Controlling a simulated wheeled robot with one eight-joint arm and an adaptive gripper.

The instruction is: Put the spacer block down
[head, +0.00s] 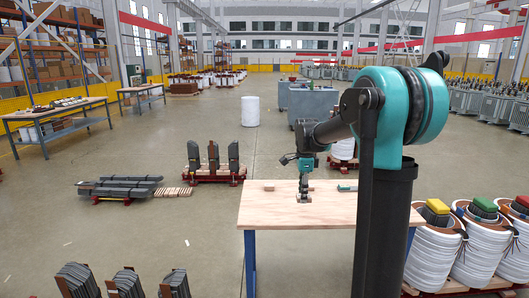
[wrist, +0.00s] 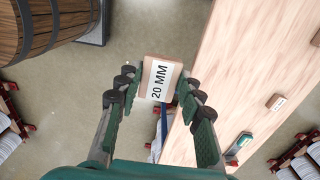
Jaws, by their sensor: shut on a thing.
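The spacer block (wrist: 158,79) is a pale wooden block with a white label reading "20 MM", seen in the wrist view. My gripper (wrist: 152,88) is shut on it, with one finger against each side. In the wrist view the block appears beside the table's edge, with floor behind it. In the head view my gripper (head: 304,196) hangs down over the wooden table (head: 262,212). The held block is too small there to make out clearly, and I cannot tell its height above the tabletop.
Another labelled block (wrist: 275,102) and a green-and-dark item (wrist: 240,143) lie on the tabletop. A small wooden block (head: 268,186) lies at the table's back left. A large wooden drum (wrist: 48,28) stands off the table. The table's front left is bare.

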